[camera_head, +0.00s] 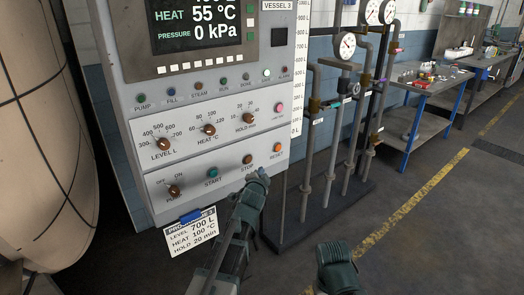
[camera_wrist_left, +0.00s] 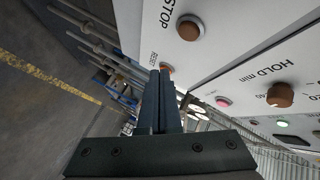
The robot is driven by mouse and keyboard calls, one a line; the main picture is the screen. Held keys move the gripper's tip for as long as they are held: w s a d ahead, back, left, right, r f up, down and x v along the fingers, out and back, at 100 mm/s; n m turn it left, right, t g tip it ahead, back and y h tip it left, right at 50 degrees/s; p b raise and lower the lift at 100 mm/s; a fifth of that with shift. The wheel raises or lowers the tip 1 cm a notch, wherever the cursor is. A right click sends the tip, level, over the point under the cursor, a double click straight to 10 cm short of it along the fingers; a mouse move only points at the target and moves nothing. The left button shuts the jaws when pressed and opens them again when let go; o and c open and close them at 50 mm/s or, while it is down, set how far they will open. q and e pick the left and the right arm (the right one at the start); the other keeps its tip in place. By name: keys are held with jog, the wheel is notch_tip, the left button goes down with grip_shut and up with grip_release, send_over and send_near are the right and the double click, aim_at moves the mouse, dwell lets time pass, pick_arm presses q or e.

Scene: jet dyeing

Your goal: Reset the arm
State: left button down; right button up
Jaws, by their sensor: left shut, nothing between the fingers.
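The grey control panel (camera_head: 222,160) fills the upper left of the head view. My left gripper (camera_head: 262,173) is shut and empty, its tips at the panel's lower right. The orange RESET button (camera_head: 278,147) is just above the tips. In the left wrist view the closed fingers (camera_wrist_left: 160,78) point at the orange button (camera_wrist_left: 167,69), which they partly cover. I cannot tell whether they touch it. The brown STOP button (camera_head: 248,159) is close by on the left.
Pipes with gauges (camera_head: 346,46) stand right of the panel on a dark base. A programme card (camera_head: 192,232) hangs below the panel. A large tank (camera_head: 35,130) is at the left. Workbenches (camera_head: 425,88) stand farther right. The floor (camera_head: 440,220) at lower right is clear.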

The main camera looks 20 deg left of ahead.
pick_arm(q)
jog(key=s+d+f+n+g+h, duration=0.1)
jog(key=s+d+f+n+g, duration=0.1)
jog(key=s+d+f+g, duration=0.4)
jog(key=s+d+f+n+g, duration=0.2)
jog(key=s+d+f, duration=0.4)
jog(key=s, duration=0.4)
jog(key=s+d+f+n+g, duration=0.1)
jog(key=s+f+g, duration=0.1)
jog(key=s, duration=0.4)
jog(key=s+d+f+g, duration=0.1)
jog(key=s+d+g, duration=0.15)
jog(key=s, duration=0.25)
jog(key=s+f+n+g, duration=0.1)
jog(key=s+f+g, duration=0.15)
jog(key=s, duration=0.35)
notch_tip(320, 180, up, 14)
jog(key=s+p, duration=0.1)
jog(key=p, duration=1.2)
jog(key=shift+d+f, duration=0.2)
jog(key=shift+f, duration=0.05)
jog(key=shift+a, duration=0.15)
